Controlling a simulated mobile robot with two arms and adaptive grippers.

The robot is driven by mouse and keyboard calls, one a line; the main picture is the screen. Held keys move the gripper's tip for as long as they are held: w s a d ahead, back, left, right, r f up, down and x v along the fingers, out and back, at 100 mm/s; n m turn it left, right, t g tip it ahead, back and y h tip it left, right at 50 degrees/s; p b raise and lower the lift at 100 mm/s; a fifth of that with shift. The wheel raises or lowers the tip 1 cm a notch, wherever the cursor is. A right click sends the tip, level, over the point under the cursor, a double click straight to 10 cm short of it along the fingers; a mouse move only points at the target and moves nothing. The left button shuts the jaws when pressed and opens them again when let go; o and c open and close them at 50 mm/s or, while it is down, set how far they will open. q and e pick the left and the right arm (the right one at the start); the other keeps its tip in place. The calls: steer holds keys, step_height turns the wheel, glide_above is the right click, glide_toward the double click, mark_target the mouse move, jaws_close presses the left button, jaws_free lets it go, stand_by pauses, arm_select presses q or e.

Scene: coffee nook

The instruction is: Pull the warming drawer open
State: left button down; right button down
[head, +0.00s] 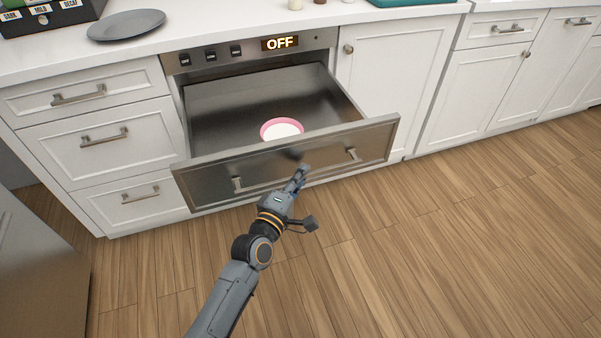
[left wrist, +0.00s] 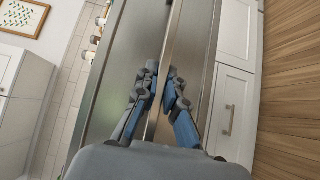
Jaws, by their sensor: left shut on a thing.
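The warming drawer (head: 300,160) is a steel drawer under a control panel that reads OFF. It stands pulled out, with its inside showing. A white bowl or dish with a pink rim (head: 282,129) sits in it near the front. My left gripper (head: 303,172) is at the middle of the drawer front. In the left wrist view its two blue-grey fingers (left wrist: 162,85) are shut on the drawer's handle bar (left wrist: 174,40), one on each side. In the head view the gripper hides part of the handle. My right gripper is in neither view.
White drawers (head: 103,140) stand left of the warming drawer and a white cabinet door (head: 385,80) stands right. A dark plate (head: 126,25) lies on the counter above. The wooden floor (head: 440,240) in front is clear.

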arm_select(q)
steer(key=c, duration=1.4)
jaws_free()
steer(key=shift+s, duration=0.1)
steer(key=v, duration=1.1)
steer(key=shift+s+a, duration=0.2)
steer(key=shift+s, duration=0.15)
steer(key=shift+f, duration=0.1)
